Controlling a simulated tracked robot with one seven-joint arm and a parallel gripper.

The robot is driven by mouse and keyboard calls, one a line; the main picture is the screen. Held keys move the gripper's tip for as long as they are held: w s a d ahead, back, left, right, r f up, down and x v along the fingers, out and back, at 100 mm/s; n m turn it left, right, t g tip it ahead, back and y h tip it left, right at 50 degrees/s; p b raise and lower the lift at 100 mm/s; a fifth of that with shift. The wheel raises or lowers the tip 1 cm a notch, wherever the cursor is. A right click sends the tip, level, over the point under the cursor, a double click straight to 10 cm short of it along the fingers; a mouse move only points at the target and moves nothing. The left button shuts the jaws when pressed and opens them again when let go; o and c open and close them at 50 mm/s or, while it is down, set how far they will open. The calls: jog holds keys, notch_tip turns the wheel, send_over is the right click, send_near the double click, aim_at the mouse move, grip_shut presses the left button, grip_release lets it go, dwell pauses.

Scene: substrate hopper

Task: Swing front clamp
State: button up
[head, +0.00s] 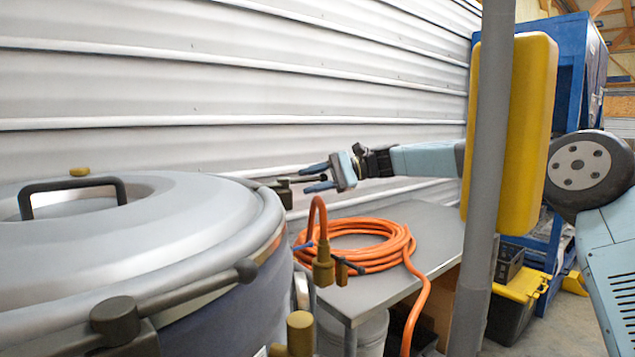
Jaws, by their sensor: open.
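A large round hopper lid (170,225) in pale metal fills the left side. A dark clamp (115,320) with a round knob sits at its near rim, and a long bar runs from it to a ball end by the rim at the right. A second dark clamp piece (284,192) shows at the far right rim. I cannot tell for sure which one is the front clamp. My gripper (314,177) is open, its blue fingers pointing left at the second clamp piece. Whether they touch it cannot be told.
A grey table (430,225) behind the hopper carries a coiled orange hose (365,262). A brass fitting (323,265) stands beside the hopper. A grey post (488,180) and a yellow panel (530,130) stand at the right. A ribbed metal wall (230,95) closes the back.

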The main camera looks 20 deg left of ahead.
jog(key=shift+c, duration=0.4)
jog(key=shift+f, duration=0.1)
grip_shut()
